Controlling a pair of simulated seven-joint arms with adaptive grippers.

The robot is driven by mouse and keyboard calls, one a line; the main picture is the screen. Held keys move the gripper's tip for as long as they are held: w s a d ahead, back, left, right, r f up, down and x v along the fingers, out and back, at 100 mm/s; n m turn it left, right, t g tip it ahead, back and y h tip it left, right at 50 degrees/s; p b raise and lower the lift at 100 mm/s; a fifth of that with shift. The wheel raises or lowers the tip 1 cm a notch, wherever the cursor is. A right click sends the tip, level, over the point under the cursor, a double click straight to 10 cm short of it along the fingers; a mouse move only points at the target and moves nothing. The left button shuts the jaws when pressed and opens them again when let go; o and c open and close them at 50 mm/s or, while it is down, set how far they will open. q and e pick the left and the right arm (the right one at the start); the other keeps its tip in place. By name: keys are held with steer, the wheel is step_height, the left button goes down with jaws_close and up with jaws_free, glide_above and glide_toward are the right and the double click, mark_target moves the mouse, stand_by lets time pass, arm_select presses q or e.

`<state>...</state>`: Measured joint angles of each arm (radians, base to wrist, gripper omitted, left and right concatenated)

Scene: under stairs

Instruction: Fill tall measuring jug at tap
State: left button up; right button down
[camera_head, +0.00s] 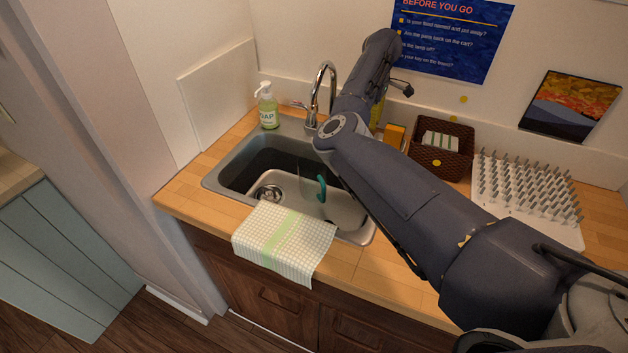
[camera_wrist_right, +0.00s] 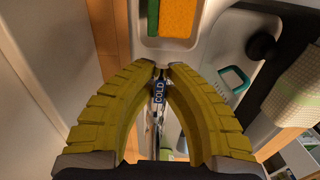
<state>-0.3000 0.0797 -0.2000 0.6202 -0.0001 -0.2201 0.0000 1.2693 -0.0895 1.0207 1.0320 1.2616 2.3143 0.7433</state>
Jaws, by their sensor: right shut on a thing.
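The measuring jug, clear with a teal handle (camera_head: 321,188), is in the sink basin (camera_head: 250,165); its teal handle also shows in the right wrist view (camera_wrist_right: 236,79). Its clear body is faint, and I cannot tell any water level. The chrome tap (camera_head: 330,72) stands behind the basin, with no stream visible. My right gripper (camera_wrist_right: 160,68) has its yellow fingers closed around the tap's handle, marked COLD (camera_wrist_right: 159,90). In the head view it is mostly hidden behind my right arm. My left gripper is not in view.
A soap bottle (camera_head: 267,108) stands left of the tap. A checked cloth (camera_head: 283,243) hangs over the front edge. An orange sponge (camera_head: 395,133), a brown basket (camera_head: 442,150) and a white pegged rack (camera_head: 540,230) are on the right. The left counter is clear.

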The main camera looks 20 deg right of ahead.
steer(key=a+m, duration=0.1)
steer(key=m, duration=0.1)
steer(key=s+a+m, duration=0.1)
steer(key=m, duration=0.2)
steer(key=shift+a, duration=0.1)
steer(key=shift+s+a+m, duration=0.2)
steer(key=shift+a+m, duration=0.2)
steer(key=shift+m, duration=0.5)
steer(key=shift+a+m, duration=0.45)
steer(key=shift+m, duration=0.45)
stand_by(4.2)
steer(key=d+n, duration=0.1)
steer(key=n, duration=0.2)
steer(key=d+n, duration=0.1)
steer(key=n, duration=0.1)
steer(key=shift+w+d, duration=0.25)
steer(key=shift+d, duration=0.05)
stand_by(0.6)
